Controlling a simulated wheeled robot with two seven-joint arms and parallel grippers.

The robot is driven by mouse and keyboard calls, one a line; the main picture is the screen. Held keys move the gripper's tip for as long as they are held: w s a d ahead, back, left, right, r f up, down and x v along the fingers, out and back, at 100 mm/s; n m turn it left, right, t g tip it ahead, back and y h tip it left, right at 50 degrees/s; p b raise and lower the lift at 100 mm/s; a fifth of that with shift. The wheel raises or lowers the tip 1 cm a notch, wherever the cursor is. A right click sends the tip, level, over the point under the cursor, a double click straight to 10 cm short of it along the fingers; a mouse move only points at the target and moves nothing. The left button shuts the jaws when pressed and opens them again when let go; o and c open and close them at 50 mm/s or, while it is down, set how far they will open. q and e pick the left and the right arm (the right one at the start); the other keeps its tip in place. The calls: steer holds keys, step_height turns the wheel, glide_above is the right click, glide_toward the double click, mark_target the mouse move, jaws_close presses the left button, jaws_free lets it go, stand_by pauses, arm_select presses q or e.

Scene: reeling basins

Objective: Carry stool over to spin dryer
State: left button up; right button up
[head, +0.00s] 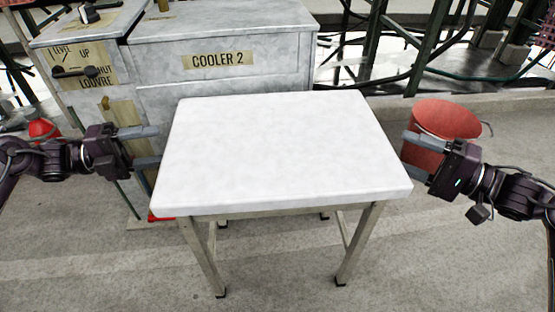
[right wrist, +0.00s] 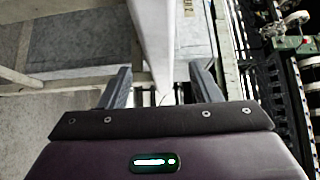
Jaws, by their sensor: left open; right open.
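The stool (head: 285,145) has a thick white rectangular top on pale metal legs. It stands upright on the concrete floor in front of me in the head view. My left gripper (head: 157,146) is open at the left edge of the top, its fingers pointing toward it. My right gripper (head: 404,154) is open at the right edge. In the right wrist view the stool's white edge (right wrist: 155,40) shows between the two spread fingers; I cannot tell whether they touch it. No spin dryer can be identified in these views.
A grey cabinet labelled COOLER 2 (head: 235,80) stands right behind the stool. A red bucket (head: 442,120) stands behind my right gripper. Another red object (head: 44,129) is at the far left. Dark green frames and hoses (head: 400,45) lie at the back. The floor in front is clear.

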mark_target(188, 139)
arm_select(q)
steer(key=d, duration=0.2)
steer(key=w+d, duration=0.1)
steer(key=d, duration=0.4)
steer(key=shift+w+d, duration=0.2)
steer(key=shift+w, duration=0.05)
arm_select(e)
steer(key=x, duration=0.7)
steer(key=shift+w+a, duration=0.15)
steer(key=shift+a, duration=0.05)
arm_select(q)
jaws_close()
arm_select(e)
jaws_close()
arm_select(q)
steer(key=shift+a, duration=0.1)
arm_select(e)
steer(key=shift+d+f, duration=0.1)
arm_select(q)
steer(key=shift+w+r, duration=0.1)
steer(key=shift+r, duration=0.25)
arm_select(e)
steer(key=shift+r, duration=0.4)
